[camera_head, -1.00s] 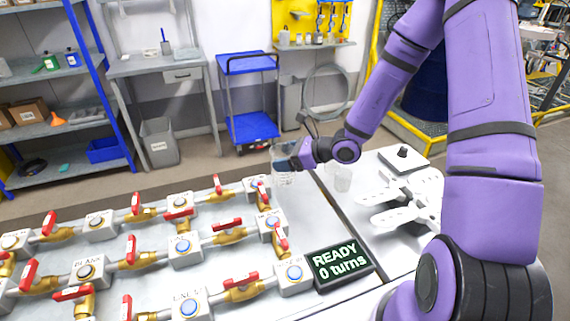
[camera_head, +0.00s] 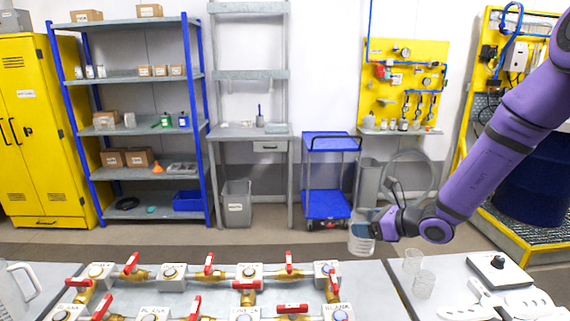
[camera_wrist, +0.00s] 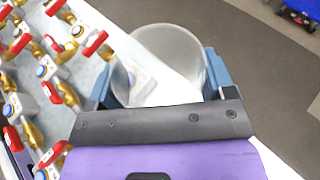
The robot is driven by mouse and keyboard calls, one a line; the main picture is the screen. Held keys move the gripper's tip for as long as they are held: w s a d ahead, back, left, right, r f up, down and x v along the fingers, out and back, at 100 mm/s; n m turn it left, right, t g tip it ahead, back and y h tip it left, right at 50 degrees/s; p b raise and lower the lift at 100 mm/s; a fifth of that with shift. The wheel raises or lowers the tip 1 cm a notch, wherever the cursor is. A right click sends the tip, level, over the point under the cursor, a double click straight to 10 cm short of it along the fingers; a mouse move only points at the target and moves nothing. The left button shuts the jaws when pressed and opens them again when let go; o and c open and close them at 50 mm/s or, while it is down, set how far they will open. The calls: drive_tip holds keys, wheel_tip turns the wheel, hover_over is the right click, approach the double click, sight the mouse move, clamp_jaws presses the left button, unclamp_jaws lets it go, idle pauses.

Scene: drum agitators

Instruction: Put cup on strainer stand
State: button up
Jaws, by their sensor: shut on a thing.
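A clear cup (camera_head: 361,240) is held in my gripper (camera_head: 372,224) near the back edge of the tables. The gripper is shut on it. In the wrist view the same cup (camera_wrist: 150,40) sits between the two blue fingers, its round opening facing the camera. White flat pieces with rounded ends (camera_head: 528,304) lie on the right table, partly cut off by the frame. I cannot tell whether these belong to the strainer stand, and I see no other clear strainer stand.
Two clear cups stand on the right table: a farther one (camera_head: 413,260) and a nearer one (camera_head: 424,285). Pipes with red-handled valves (camera_head: 290,272) fill the left table. A white jug (camera_head: 12,290) is far left.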

drive_tip(key=w+d+m+t+h, duration=0.3)
drive_tip(key=w+d+m+h, duration=0.3)
drive_tip(key=w, duration=0.2)
drive_tip(key=shift+r+t, duration=0.4)
drive_tip(key=shift+r, duration=0.05)
drive_tip(key=shift+d, duration=0.15)
idle(0.6)
